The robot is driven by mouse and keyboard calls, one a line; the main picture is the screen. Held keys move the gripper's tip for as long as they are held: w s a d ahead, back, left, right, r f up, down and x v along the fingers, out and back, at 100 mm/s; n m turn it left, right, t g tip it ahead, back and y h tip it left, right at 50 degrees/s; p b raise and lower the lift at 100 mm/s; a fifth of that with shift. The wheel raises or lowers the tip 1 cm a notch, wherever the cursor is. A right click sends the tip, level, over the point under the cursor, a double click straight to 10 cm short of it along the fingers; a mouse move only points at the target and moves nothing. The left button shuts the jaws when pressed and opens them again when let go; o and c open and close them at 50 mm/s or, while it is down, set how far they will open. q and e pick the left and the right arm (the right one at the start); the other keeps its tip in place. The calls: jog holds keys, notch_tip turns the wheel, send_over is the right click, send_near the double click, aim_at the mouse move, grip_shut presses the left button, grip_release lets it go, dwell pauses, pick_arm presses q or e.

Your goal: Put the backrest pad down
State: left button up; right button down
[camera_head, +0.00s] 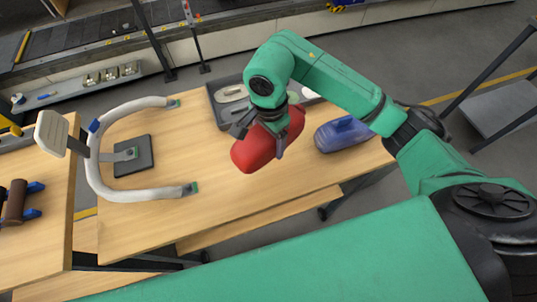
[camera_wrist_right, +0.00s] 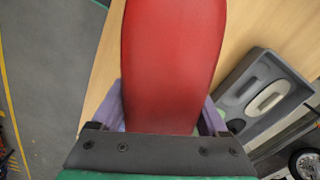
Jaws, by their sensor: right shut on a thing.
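The backrest pad is a red rounded cushion (camera_head: 257,150) in the head view. My right gripper (camera_head: 266,135) is shut on it over the wooden table (camera_head: 225,190). In the right wrist view the red pad (camera_wrist_right: 172,70) fills the middle, between the two fingers of my right gripper (camera_wrist_right: 165,112). I cannot tell whether the pad touches the table or is just above it. My left gripper is not in view.
A grey tray (camera_head: 217,116) with pale parts lies behind the pad. A blue pad (camera_head: 343,134) lies to its right. A white curved tube frame (camera_head: 150,194) with a dark plate (camera_head: 122,165) stands left. The table's front middle is clear.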

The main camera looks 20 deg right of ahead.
aim_at(269, 163)
jog(key=f, duration=0.3)
jog(key=f+p, duration=0.1)
jog(key=f, duration=0.4)
jog(key=shift+w+f+p, duration=0.35)
jog(key=shift+p, duration=0.05)
jog(key=shift+f, duration=0.25)
jog(key=shift+w+f+b, duration=0.1)
jog(key=shift+f+b, duration=0.1)
jog(key=shift+b, duration=0.1)
grip_release()
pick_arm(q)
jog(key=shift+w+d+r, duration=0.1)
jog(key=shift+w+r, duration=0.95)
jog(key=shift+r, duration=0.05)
pick_arm(e)
jog(key=shift+r, duration=0.1)
